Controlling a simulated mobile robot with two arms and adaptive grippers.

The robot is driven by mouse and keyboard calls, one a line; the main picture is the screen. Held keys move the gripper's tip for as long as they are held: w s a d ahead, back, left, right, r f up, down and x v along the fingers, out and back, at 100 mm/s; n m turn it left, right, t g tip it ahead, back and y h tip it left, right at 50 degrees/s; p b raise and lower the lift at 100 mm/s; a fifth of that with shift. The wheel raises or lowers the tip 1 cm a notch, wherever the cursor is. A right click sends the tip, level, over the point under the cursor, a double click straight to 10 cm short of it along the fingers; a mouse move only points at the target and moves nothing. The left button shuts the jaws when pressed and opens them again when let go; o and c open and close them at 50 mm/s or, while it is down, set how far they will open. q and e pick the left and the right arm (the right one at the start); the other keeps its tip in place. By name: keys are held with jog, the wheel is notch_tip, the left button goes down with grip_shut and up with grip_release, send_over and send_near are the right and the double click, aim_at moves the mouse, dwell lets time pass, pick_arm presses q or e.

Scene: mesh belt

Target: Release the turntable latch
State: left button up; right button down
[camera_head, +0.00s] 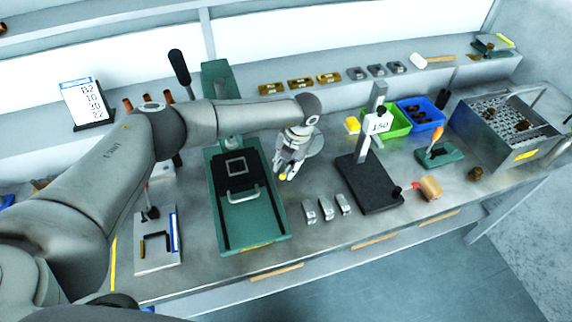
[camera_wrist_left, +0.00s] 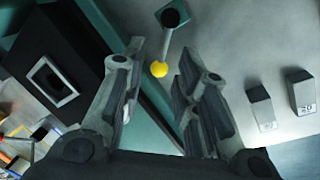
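A yellow ball knob (camera_head: 284,177) sits at the right side of a green machine base (camera_head: 249,238) with a black plate and a grey handle. I take the knob to be the latch's end. In the left wrist view the knob (camera_wrist_left: 159,69) is at the end of a thin grey rod running to a green block with a dark round top (camera_wrist_left: 173,15). My left gripper (camera_head: 287,168) is at the knob, pointing down. Its fingers (camera_wrist_left: 160,58) are spread, with the knob showing between them; contact cannot be told. My right gripper is not in view.
Small grey blocks (camera_head: 326,209) stand right of the green base. A black stand with a "150" card (camera_head: 378,122) is farther right, before green and blue bins (camera_head: 420,116). A grey fixture (camera_head: 157,240) lies left.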

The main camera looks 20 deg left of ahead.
aim_at(287, 170)
pick_arm(q)
jog(key=shift+a+f, duration=0.1)
jog(key=shift+f, duration=1.2)
jog(key=shift+a, duration=0.1)
jog(key=shift+c, duration=0.2)
grip_shut()
jog(key=shift+w+a+f+m+b, duration=0.1)
jog(key=shift+a+f+m+b, duration=0.15)
jog(key=shift+m+b, duration=0.4)
jog(key=shift+a+r+m+t+b, duration=0.25)
jog(key=shift+m+b, duration=0.3)
jog(key=shift+m, duration=0.4)
jog(key=shift+w, duration=0.1)
